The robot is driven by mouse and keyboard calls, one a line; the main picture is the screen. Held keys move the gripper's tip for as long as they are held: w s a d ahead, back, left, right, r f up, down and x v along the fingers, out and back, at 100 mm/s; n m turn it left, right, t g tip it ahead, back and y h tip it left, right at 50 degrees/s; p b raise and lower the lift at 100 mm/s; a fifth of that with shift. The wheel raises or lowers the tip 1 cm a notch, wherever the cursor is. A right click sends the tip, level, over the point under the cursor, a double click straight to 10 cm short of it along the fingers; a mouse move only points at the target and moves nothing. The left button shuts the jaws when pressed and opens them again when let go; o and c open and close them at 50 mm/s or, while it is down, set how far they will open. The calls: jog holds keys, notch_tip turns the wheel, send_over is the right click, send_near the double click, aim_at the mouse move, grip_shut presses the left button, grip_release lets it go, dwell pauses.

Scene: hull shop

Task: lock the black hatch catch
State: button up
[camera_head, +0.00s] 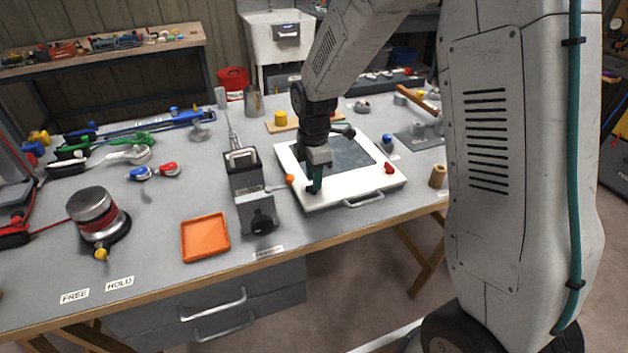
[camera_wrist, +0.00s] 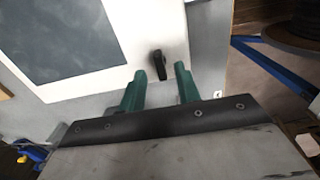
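The hatch is a white frame (camera_head: 355,188) with a dark grey panel (camera_head: 350,153), lying on the workbench. The black catch (camera_wrist: 158,65) is a small lever on the white border, seen in the wrist view between and slightly beyond my fingertips. Its handle points roughly along the fingers. My gripper (camera_wrist: 160,72) has teal fingers, open, one on each side of the catch, with no clear contact. In the head view, my gripper (camera_head: 314,186) points down at the hatch's front left corner and partly hides the catch.
An orange knob (camera_head: 290,179) and a red knob (camera_head: 389,168) sit at the hatch's edges, and a blue one (camera_head: 387,138) stands behind. A metal box with a black knob (camera_head: 262,221) stands close left. An orange tray (camera_head: 205,237) lies farther left. A handle (camera_head: 363,201) fronts the hatch.

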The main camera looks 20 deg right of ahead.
jog(key=shift+f, duration=0.95)
grip_shut()
jog(key=shift+m, duration=0.4)
jog(key=m, duration=0.8)
jog(key=shift+a+m, duration=0.1)
jog(key=shift+m, duration=0.2)
jog(key=m, duration=0.4)
jog(key=shift+w+r+m, duration=0.1)
jog(key=shift+m, duration=2.1)
